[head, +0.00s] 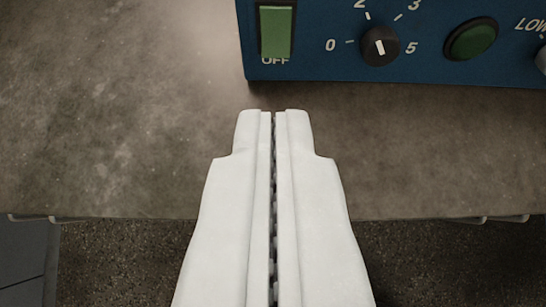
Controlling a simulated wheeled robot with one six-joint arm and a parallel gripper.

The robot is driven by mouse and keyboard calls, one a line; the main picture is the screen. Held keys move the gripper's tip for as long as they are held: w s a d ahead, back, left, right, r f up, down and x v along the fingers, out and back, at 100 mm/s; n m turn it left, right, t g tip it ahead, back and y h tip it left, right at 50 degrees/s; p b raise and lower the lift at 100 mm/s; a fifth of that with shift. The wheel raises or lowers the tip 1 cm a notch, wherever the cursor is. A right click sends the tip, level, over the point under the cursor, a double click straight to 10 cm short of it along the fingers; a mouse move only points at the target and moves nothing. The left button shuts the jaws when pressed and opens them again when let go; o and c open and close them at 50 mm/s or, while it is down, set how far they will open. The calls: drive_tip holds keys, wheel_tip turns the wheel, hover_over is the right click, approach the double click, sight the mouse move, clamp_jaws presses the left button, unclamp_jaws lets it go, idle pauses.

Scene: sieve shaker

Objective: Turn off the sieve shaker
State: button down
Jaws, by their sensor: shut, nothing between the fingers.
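The sieve shaker (310,71) shows as a blue front panel at the top right, cut off by the picture's top edge. A green rocker switch (276,31) in a black frame sits at the panel's left, with "OFF" printed under it. To its right are a black dial knob (379,46) with a white pointer line and a round green button (471,40). My gripper (273,112) is shut and empty. Its white fingertips point toward the panel from below the switch in the picture, apart from it. The upper part of the shaker is out of view.
The shaker stands on a grey stone-like worktop (120,120), clear to the left and right of my gripper. Its front edge crosses the lower picture. Another knob (541,60) is partly visible at the right edge. A dark speckled floor (120,265) lies below.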

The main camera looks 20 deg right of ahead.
sight(276, 48)
drive_tip(key=shift+s+f, duration=0.2)
drive_tip(key=shift+f, duration=0.4)
drive_tip(key=x, duration=1.4)
drive_tip(key=shift+w, duration=0.1)
drive_tip(key=shift+w+f, duration=0.1)
drive_tip(key=shift+f, duration=0.1)
drive_tip(key=shift+r, duration=0.1)
